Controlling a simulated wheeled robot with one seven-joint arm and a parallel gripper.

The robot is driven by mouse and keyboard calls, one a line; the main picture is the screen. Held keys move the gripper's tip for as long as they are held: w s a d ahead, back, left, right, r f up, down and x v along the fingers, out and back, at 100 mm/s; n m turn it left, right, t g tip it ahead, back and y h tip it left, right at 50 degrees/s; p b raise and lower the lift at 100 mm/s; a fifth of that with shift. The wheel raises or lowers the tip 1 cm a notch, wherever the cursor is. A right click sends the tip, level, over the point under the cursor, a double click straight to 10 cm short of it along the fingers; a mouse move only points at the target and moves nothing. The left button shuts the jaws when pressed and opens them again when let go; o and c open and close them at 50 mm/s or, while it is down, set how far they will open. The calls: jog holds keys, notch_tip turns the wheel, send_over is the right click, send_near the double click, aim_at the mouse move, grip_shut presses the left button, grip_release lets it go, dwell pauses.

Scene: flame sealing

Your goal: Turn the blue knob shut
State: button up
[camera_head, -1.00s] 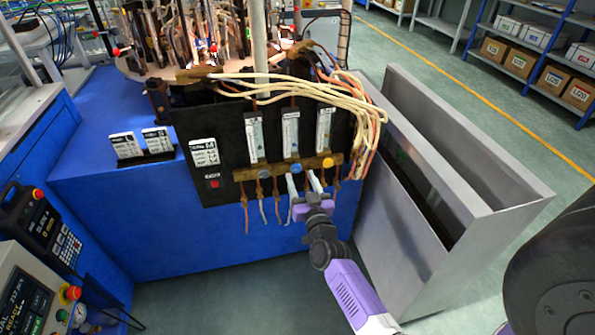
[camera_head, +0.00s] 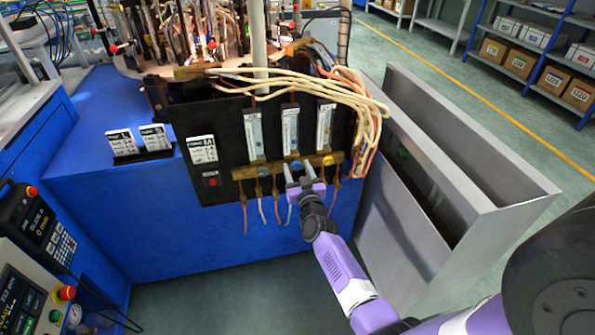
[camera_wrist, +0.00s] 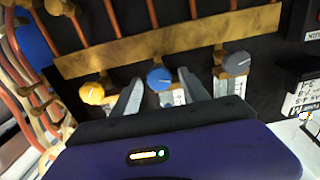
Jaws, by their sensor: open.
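The blue knob (camera_head: 296,165) sits on the brass bar (camera_head: 245,174) low on the black panel, between two other knobs. In the wrist view the blue knob (camera_wrist: 159,78) shows a pale line across its face. My gripper (camera_head: 299,172) is in front of it, coming from below right. In the wrist view my gripper (camera_wrist: 161,77) is open, one finger on each side of the blue knob. A gap shows between each finger and the knob there, and nothing is held. In the head view the fingers partly cover the knob's lower side.
A yellow knob (camera_wrist: 92,93) and a grey knob (camera_wrist: 236,62) flank the blue one closely, just outside the fingers. Flow tubes (camera_head: 290,128) rise above the bar and thin hoses hang below. A grey metal bin (camera_head: 480,225) stands to the right.

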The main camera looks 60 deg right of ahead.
grip_shut()
dwell(0.4)
